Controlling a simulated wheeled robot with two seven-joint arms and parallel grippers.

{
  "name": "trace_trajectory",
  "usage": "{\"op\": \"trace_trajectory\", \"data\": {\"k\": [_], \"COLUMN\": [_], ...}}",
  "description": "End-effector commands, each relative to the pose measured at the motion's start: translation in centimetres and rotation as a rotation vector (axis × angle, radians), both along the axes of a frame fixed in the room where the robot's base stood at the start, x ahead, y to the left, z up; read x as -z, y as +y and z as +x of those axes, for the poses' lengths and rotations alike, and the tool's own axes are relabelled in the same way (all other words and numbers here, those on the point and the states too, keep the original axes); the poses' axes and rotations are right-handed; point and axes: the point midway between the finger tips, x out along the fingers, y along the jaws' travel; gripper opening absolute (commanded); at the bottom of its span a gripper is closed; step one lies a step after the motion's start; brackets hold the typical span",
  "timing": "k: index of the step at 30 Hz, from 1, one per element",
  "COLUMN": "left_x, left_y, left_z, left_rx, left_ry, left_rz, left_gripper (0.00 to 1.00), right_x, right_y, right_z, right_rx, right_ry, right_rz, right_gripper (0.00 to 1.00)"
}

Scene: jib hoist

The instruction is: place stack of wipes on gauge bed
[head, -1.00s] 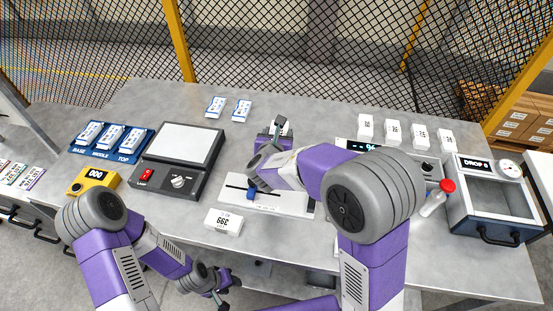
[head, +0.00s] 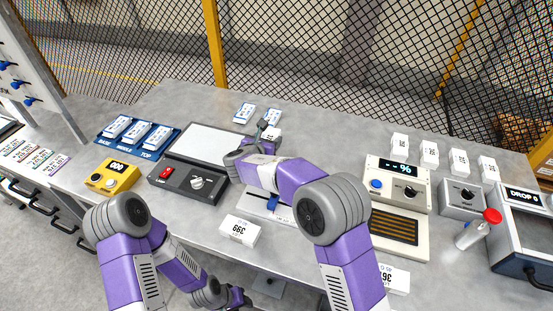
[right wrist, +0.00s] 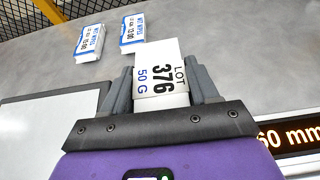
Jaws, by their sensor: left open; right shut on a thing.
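A white stack (right wrist: 160,70) labelled LOT 376, 50 G is between the fingers of my right gripper (right wrist: 162,85) in the right wrist view. My right gripper (head: 266,130) is shut on it, above the bench near the grey scale's right edge; little of the stack shows in the head view. My left gripper (head: 235,298) is open and empty, low at the bench's front edge.
Two blue-and-white packs (right wrist: 89,43) lie beyond the held stack. The scale (head: 187,179), yellow counter (head: 108,175) and blue tray (head: 112,143) stand left. A white block marked 399 (head: 240,231) lies in front of the gauge.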

Motion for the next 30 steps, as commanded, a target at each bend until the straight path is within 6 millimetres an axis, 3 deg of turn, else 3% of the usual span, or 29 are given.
{"op": "trace_trajectory", "data": {"k": [12, 25, 26, 28, 30], "left_x": [1.9, 2.3, 2.3, 2.2, 2.2], "left_y": [0.0, 0.0, 0.0, 0.0, 0.0], "left_z": [0.0, 0.0, 0.0, 0.0, 0.0], "left_rx": [0.000, 0.000, 0.000, 0.000, 0.000], "left_ry": [0.000, 0.000, 0.000, 0.000, 0.000], "left_rz": [0.000, 0.000, 0.000, 0.000, 0.000], "left_gripper": [0.43, 0.43, 0.43, 0.43, 0.43], "right_x": [5.9, 6.5, 6.6, 6.5, 6.5], "right_y": [0.0, 0.0, 0.0, 0.0, 0.0], "right_z": [0.0, 0.0, 0.0, 0.0, 0.0], "right_rx": [0.001, 0.000, 0.000, 0.000, 0.000], "right_ry": [0.001, -0.002, -0.001, -0.001, -0.001], "right_rz": [-0.001, 0.000, 0.000, 0.000, 0.000], "right_gripper": [0.27, 0.27, 0.61, 0.70, 0.70]}}
